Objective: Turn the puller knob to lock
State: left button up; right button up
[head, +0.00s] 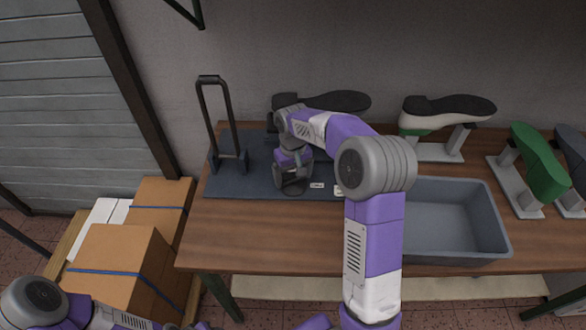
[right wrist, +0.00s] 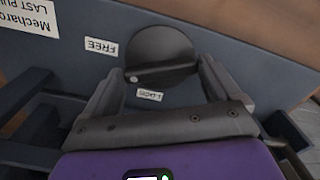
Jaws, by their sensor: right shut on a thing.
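The puller knob (right wrist: 160,47) is a dark round disc with a raised bar across it, seen in the right wrist view. A small pale mark shows at the bar's left end. A FREE label (right wrist: 101,47) is left of the knob and a LOCK label (right wrist: 150,95) is just below it. My right gripper (right wrist: 163,68) is shut on the knob, with one finger at each side. In the head view my right gripper (head: 292,186) is down on the dark puller base (head: 235,189) and hides most of the knob. My left gripper is out of view.
A black upright handle frame (head: 222,125) stands on the base's left. A grey bin (head: 455,220) is to the right. Shoe lasts on stands, one green (head: 540,160) and one black-soled (head: 448,109), stand at the right.

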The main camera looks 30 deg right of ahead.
aim_at(293, 178)
jog(key=n+p, duration=0.4)
jog(key=n, duration=0.2)
jog(key=shift+r, duration=0.2)
jog(key=n+p, duration=0.2)
jog(key=n, duration=0.1)
jog(key=shift+n, duration=0.4)
jog(key=shift+f+n+p, duration=0.1)
jog(key=shift+n+p, duration=0.75)
jog(key=shift+n, duration=0.55)
jog(key=shift+w, duration=0.1)
jog(key=o, duration=0.8)
jog(key=shift+c, duration=0.2)
jog(key=shift+a+r+p, duration=0.1)
jog(key=shift+r+p, duration=0.6)
jog(key=shift+r, duration=3.05)
